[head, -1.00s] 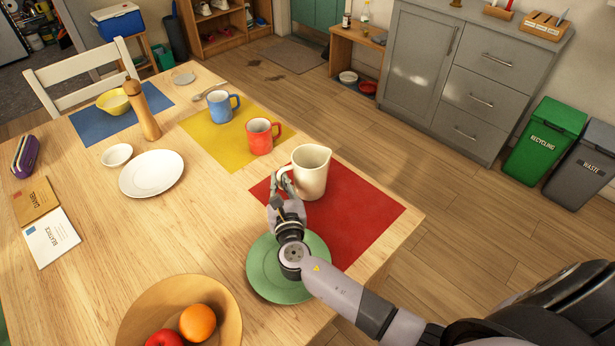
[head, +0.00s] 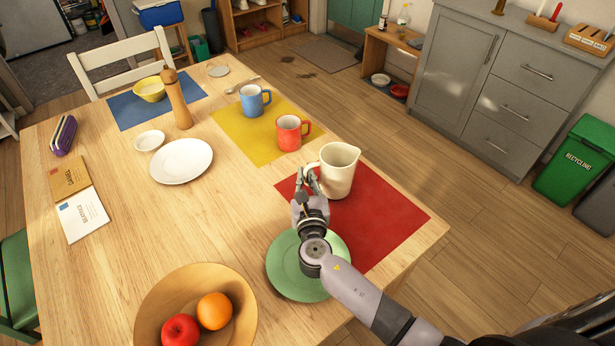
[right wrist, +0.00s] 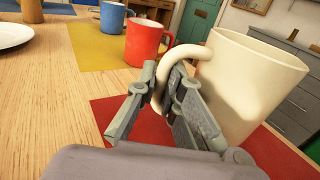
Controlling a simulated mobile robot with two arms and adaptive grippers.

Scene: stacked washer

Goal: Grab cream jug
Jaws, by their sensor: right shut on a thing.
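The cream jug (head: 340,172) stands upright at the back left of the red placemat (head: 388,222). In the right wrist view the jug (right wrist: 245,88) fills the right side, with its handle (right wrist: 178,58) toward me. My right gripper (head: 308,182) is at the jug's left side, reaching over the green plate. In the right wrist view the gripper's fingers (right wrist: 165,95) are shut on the handle, one on each side of it. I cannot tell whether the jug's base is lifted off the mat. My left gripper is not in view.
A green plate (head: 283,272) lies under my right forearm. A red mug (head: 289,133) and a blue mug (head: 252,100) stand on the yellow placemat (head: 232,131) behind the jug. A wooden fruit bowl (head: 160,300) is at the front.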

